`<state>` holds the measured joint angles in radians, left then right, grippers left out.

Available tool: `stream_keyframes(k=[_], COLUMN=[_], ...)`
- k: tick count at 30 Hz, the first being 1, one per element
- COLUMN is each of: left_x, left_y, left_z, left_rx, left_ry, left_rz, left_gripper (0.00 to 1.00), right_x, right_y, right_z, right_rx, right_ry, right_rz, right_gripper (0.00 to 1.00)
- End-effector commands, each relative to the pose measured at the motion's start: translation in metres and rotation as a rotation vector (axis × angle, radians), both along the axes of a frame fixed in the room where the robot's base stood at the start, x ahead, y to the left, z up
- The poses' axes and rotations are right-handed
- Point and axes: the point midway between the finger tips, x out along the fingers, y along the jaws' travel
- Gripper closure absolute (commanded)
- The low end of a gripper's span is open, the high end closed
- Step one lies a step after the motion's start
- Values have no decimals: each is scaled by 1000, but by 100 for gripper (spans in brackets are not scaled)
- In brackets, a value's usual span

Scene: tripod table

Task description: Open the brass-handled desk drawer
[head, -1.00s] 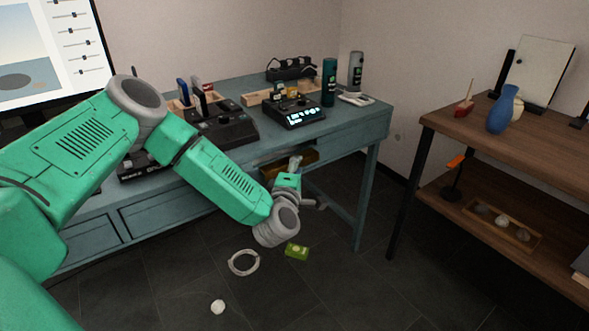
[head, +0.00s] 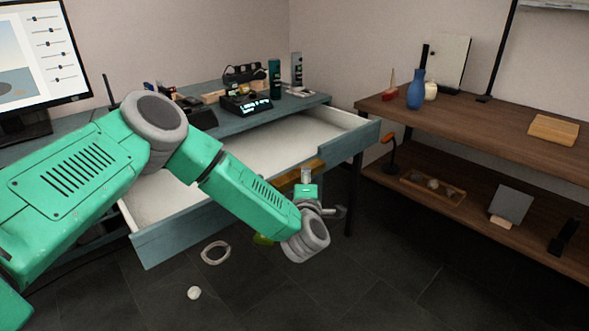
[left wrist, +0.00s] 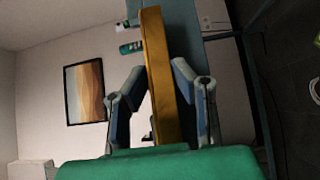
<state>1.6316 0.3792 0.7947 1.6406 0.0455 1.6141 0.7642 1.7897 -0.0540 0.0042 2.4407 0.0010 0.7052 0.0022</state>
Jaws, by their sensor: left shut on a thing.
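The blue-grey desk drawer (head: 168,240) stands pulled well out of the desk (head: 235,122) in the head view. Its pale inside shows and looks empty where it is visible; my left arm hides part of it. The brass handle (head: 292,177) is on the drawer front, partly behind my left gripper (head: 308,180). In the left wrist view, the brass handle (left wrist: 165,75) runs between the two fingers of my left gripper (left wrist: 163,80), which is shut on it. My right gripper is in neither view.
A monitor (head: 40,60), a lit device (head: 245,105) and bottles (head: 274,78) stand on the desk. A wooden shelf (head: 480,128) with a blue vase (head: 416,90) stands at right. A white ring (head: 215,252) and a white ball (head: 193,293) lie on the dark floor.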

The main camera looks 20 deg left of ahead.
Motion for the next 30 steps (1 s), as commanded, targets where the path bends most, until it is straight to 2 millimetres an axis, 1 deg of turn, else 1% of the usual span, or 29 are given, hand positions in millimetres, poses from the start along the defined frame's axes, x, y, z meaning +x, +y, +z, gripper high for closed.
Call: stream_keyframes(k=[1,6,10,14,21,22,23,24,30], left_x=[-7,-16,-19,-19,-18,-18,-18,-18,-17], left_y=[-6,-26,-36,-38,-36,-35,-35,-35,-38], left_z=[-8,-8,-8,-8,-9,-9,-9,-8,-4], left_rx=[1,4,9,9,7,6,6,6,7], left_ry=[19,18,19,19,20,20,20,19,12], left_rz=[3,3,4,4,5,5,4,4,3], left_gripper=[100,100,100,100,100,75,65,62,62], right_x=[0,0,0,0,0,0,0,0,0], right_y=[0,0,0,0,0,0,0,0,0], right_z=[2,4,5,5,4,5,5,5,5], right_rx=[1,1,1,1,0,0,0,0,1], right_ry=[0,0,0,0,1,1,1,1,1], right_rz=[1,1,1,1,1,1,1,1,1], right_gripper=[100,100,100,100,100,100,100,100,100])
